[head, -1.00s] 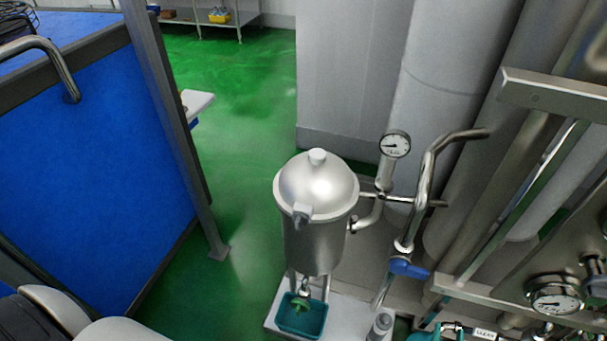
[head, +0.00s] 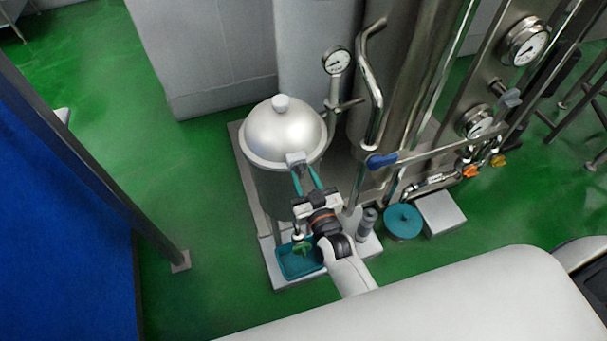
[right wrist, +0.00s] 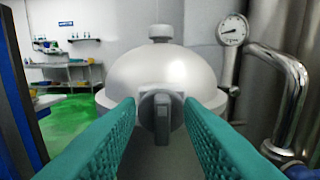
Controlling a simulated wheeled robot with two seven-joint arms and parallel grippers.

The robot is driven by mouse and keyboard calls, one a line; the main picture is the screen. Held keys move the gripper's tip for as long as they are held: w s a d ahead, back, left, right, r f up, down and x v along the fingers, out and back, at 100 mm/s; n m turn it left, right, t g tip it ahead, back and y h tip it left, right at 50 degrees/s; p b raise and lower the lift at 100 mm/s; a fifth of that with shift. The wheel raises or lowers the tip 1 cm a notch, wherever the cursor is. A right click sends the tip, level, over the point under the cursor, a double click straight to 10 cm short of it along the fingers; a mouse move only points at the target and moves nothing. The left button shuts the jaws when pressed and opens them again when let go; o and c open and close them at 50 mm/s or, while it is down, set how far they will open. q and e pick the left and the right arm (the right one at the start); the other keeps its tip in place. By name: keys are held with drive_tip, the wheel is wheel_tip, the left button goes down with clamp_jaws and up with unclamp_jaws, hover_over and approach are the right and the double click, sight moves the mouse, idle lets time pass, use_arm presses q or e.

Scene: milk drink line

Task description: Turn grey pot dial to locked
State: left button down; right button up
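The grey pot (head: 283,135) stands upright on a low pale base, its domed lid on top with a round knob. Its grey dial (head: 296,159) sits at the front of the lid rim. In the right wrist view the dial (right wrist: 162,118) is a round disc with a bar standing upright, between my two teal fingers. My right gripper (head: 306,180) is open just in front of the dial, the fingers apart on either side with a gap to the bar. The fingers hide parts of the lid rim. My left gripper is not in view.
A teal tray (head: 298,262) with a green valve above it sits below the pot. A pressure gauge (head: 337,61), steel pipes and a blue valve handle (head: 382,161) stand close on the right. Green floor (head: 190,160) is open on the left.

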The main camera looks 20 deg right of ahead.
drive_tip(key=shift+w+d, duration=0.2)
drive_tip(key=shift+w, duration=0.2)
drive_tip(key=shift+a, duration=0.15)
drive_tip(key=shift+c, duration=0.4)
clamp_jaws()
